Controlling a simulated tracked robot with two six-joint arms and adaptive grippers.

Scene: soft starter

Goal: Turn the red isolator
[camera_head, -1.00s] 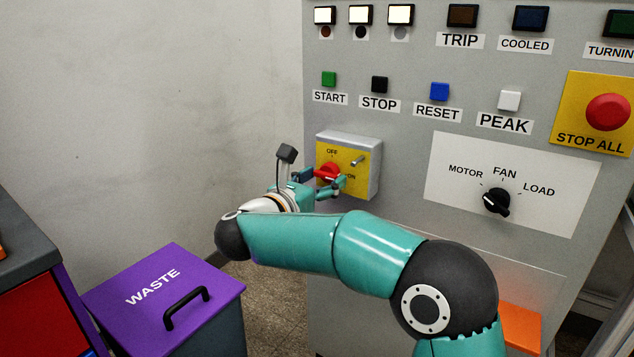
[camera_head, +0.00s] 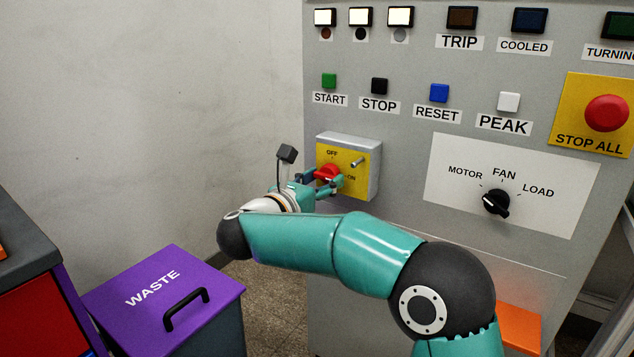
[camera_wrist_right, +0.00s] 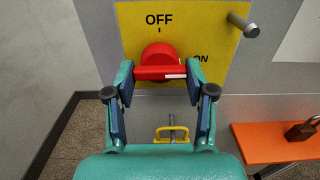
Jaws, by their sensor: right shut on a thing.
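The red isolator (camera_head: 327,172) is a rotary handle on a yellow plate (camera_head: 352,186) marked OFF and ON, on a grey box at the panel's left. In the right wrist view the isolator's red bar (camera_wrist_right: 160,72) lies level, with a white mark at its right end near ON. My right gripper (camera_head: 326,179) is shut on the handle. In the right wrist view its two fingers (camera_wrist_right: 161,82) press on the bar's left and right ends. The left gripper is out of view.
A metal pin (camera_head: 357,162) sticks out of the yellow plate beside the isolator. The selector knob (camera_head: 496,202) and push buttons are on the same panel. A purple WASTE bin (camera_head: 150,290) stands at lower left. In the right wrist view an orange shelf (camera_wrist_right: 270,143) holds a padlock (camera_wrist_right: 302,130).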

